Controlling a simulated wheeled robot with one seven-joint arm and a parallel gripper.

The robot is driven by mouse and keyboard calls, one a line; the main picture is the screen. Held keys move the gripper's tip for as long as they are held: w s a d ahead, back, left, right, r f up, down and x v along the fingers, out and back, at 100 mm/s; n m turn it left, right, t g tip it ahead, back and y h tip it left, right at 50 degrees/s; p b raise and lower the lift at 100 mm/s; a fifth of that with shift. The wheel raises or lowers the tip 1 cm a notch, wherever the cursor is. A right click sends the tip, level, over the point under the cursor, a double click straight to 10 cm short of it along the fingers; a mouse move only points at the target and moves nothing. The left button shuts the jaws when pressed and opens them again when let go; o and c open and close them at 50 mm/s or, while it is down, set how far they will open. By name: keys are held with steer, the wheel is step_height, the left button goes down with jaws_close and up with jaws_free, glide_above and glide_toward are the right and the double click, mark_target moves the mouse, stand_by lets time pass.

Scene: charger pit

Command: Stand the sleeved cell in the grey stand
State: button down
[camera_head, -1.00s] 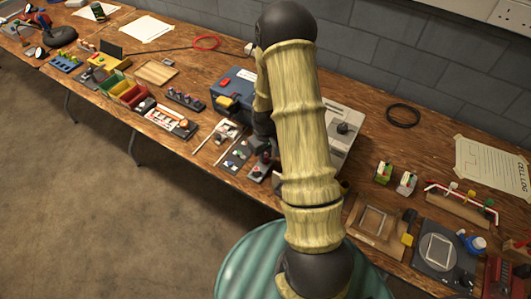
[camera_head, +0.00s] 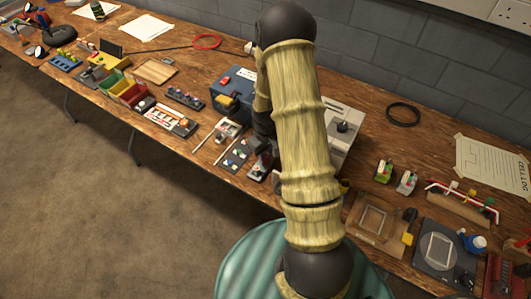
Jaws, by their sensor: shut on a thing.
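My gripper (camera_head: 265,148) is low over the bench, just left of my large pale arm link, which hides part of it. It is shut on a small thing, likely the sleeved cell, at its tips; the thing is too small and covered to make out. A small dark grey block (camera_head: 256,174), which may be the grey stand, sits on the bench just below the gripper, close to the front edge. I cannot tell whether the held thing touches it.
A blue box (camera_head: 228,92) stands behind and left of the gripper. A dark tray of small parts (camera_head: 236,153) lies just left. A pale grey machine (camera_head: 344,127) stands right, partly behind my arm. A green ribbed round top (camera_head: 250,262) is in front.

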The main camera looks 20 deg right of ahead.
steer(key=c, duration=1.2)
jaws_free()
steer(key=shift+w+f, duration=0.1)
steer(key=shift+a, duration=0.1)
steer(key=shift+r+p, duration=2.85)
steer(key=shift+r, duration=0.7)
